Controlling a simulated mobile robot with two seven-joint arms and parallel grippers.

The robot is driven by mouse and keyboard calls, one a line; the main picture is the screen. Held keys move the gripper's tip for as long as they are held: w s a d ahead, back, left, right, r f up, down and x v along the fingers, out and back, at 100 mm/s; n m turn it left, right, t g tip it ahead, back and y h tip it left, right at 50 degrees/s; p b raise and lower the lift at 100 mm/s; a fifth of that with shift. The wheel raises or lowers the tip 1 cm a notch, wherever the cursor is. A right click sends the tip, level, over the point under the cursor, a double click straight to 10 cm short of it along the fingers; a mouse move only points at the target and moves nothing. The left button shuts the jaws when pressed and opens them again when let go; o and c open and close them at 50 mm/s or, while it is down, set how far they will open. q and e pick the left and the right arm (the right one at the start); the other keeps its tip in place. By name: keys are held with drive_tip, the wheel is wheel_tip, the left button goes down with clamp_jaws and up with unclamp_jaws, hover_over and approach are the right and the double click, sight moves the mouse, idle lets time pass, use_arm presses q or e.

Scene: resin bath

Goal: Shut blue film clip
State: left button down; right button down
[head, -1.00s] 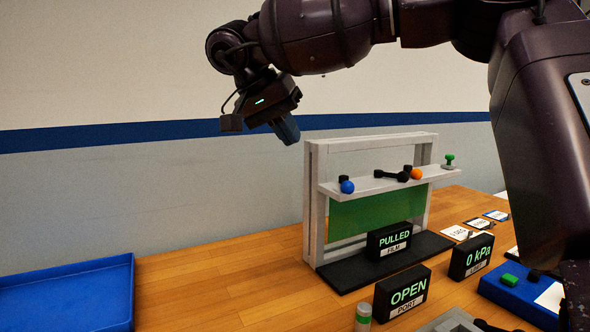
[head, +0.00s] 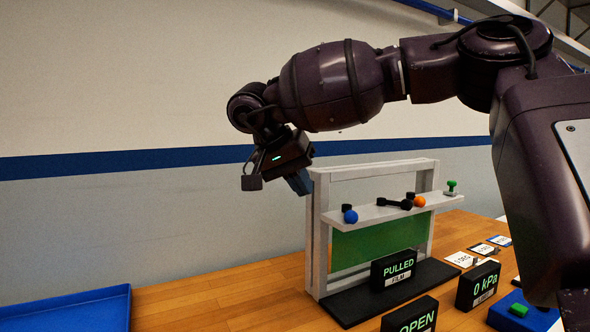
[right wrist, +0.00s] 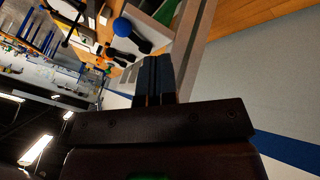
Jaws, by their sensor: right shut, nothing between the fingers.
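The blue film clip, a blue ball (head: 350,216) with a black part behind it, sits at the left end of the white shelf on the film frame. It also shows in the right wrist view (right wrist: 122,27), beyond my fingers, with its black arm reaching right and down. My right gripper (head: 301,184) is shut and empty, beside the frame's upper left corner, above and left of the blue ball and apart from it. Its dark blue-grey fingers also show in the right wrist view (right wrist: 153,75). I cannot tell whether the clip is open. My left gripper is out of view.
An orange ball (head: 419,201) with a black lever (head: 393,203) sits farther right on the shelf, and a green knob (head: 451,187) stands at its right end. A sign (head: 394,269) reads PULLED. A blue tray (head: 70,312) lies at left. The white frame post (head: 319,235) is near my gripper.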

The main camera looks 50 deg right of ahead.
sight(343, 220)
drive_tip(key=s+d+f+p, duration=0.1)
drive_tip(key=s+d+f, duration=0.2)
drive_tip(key=d, duration=0.1)
drive_tip(key=shift+s+f, duration=0.35)
drive_tip(key=shift+s, duration=0.05)
drive_tip(key=shift+s+f, duration=0.1)
drive_tip(key=shift+s, duration=0.1)
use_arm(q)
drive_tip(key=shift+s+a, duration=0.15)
use_arm(e)
drive_tip(key=shift+d+f, duration=0.2)
use_arm(q)
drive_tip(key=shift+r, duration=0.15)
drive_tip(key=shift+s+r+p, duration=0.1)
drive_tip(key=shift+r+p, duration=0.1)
drive_tip(key=shift+p, duration=0.2)
use_arm(e)
drive_tip(key=shift+s+n+t, duration=0.4)
drive_tip(key=shift+n+t, duration=0.1)
drive_tip(key=shift+n, duration=0.3)
